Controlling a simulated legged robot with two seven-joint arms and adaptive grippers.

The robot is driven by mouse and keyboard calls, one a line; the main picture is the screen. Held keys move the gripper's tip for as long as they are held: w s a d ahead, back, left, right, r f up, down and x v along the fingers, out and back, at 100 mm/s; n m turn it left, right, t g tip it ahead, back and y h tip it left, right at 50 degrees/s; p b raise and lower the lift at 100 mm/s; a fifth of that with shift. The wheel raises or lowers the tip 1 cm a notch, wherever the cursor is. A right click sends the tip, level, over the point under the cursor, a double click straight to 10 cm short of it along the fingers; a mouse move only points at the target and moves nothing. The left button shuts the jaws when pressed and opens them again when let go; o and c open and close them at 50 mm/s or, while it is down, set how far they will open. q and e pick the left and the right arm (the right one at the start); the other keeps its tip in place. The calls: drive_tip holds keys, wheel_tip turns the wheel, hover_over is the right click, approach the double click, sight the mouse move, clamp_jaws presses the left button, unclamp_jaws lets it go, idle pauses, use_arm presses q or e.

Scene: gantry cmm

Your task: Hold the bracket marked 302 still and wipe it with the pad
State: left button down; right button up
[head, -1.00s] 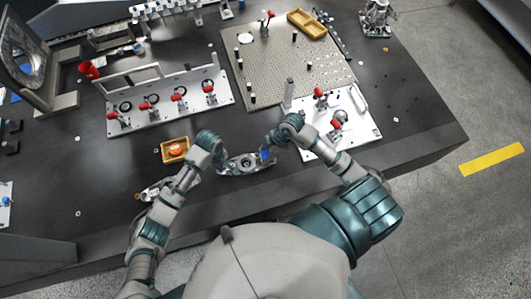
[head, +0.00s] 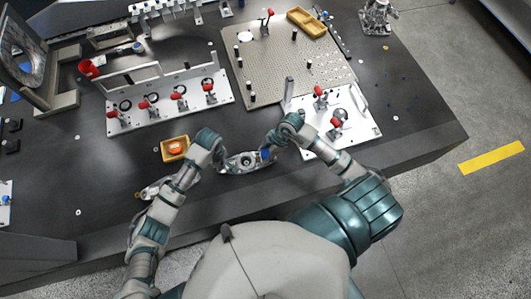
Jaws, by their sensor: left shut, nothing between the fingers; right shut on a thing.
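A silver metal bracket (head: 240,165) lies on the dark table in front of me; its marking is too small to read. My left gripper (head: 220,163) is shut and empty at the bracket's left end, where I cannot tell whether it touches. My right gripper (head: 269,146) is shut on a blue pad (head: 265,154), over the bracket's right end. I cannot tell how firmly the pad meets the metal. A second metal part (head: 150,190) lies to the left, partly hidden by my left arm.
A yellow tray (head: 164,156) holding an orange item stands just left of my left gripper. Behind are a white fixture plate with red clamps (head: 190,112) and a perforated plate (head: 285,75). Another clamp plate (head: 355,135) lies close to my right arm.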

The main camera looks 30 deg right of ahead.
drive_tip(key=shift+s+f, duration=0.1)
drive_tip(key=shift+f, duration=0.05)
drive_tip(key=shift+s+a, duration=0.15)
drive_tip(key=shift+s, duration=0.3)
drive_tip(key=shift+s+a, duration=0.15)
drive_tip(key=shift+s, duration=0.3)
drive_tip(key=shift+w+d, duration=0.2)
drive_tip(key=shift+w, duration=0.3)
drive_tip(key=shift+w+d, duration=0.15)
drive_tip(key=shift+w, duration=0.35)
